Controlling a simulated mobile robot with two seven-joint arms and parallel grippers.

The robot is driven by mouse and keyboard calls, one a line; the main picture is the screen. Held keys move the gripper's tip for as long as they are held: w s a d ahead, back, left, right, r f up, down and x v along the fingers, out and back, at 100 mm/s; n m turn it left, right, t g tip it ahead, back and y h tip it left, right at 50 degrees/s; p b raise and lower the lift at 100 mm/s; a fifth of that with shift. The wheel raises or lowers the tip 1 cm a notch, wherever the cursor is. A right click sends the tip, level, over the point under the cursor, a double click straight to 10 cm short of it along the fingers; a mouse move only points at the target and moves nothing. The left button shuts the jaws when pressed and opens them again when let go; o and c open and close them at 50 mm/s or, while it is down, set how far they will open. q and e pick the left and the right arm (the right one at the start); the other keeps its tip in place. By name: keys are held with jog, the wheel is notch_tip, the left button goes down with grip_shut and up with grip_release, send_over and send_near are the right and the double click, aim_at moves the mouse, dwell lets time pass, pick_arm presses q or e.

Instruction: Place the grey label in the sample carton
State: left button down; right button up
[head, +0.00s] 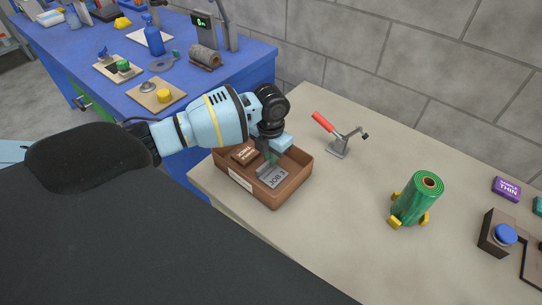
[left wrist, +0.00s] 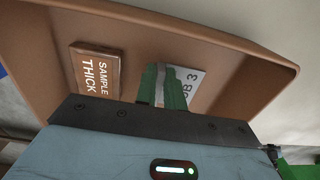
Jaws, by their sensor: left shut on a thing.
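The grey label (head: 272,178), marked "JOB 3", is inside the brown sample carton (head: 277,201). It also shows in the left wrist view (left wrist: 193,85), partly hidden behind a green finger. My left gripper (head: 272,158) reaches down into the carton and is shut on the label. In the left wrist view its green fingertips (left wrist: 163,85) are close together at the label's edge. I cannot tell whether the label touches the carton floor. A brown block (head: 243,154) marked "SAMPLE THICK" lies in the carton beside the label. My right gripper is not in view.
A green roll (head: 416,198) on a yellow-footed stand, a purple box (head: 507,188) and a blue-button device (head: 500,233) are to the right. A cluttered blue bench (head: 250,62) is behind.

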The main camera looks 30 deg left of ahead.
pick_arm(q)
jog(key=shift+f, duration=0.15)
jog(key=c, duration=1.5)
grip_release()
notch_tip(320, 180, up, 12)
jog(key=shift+r+p, duration=0.2)
jog(key=shift+p, duration=0.1)
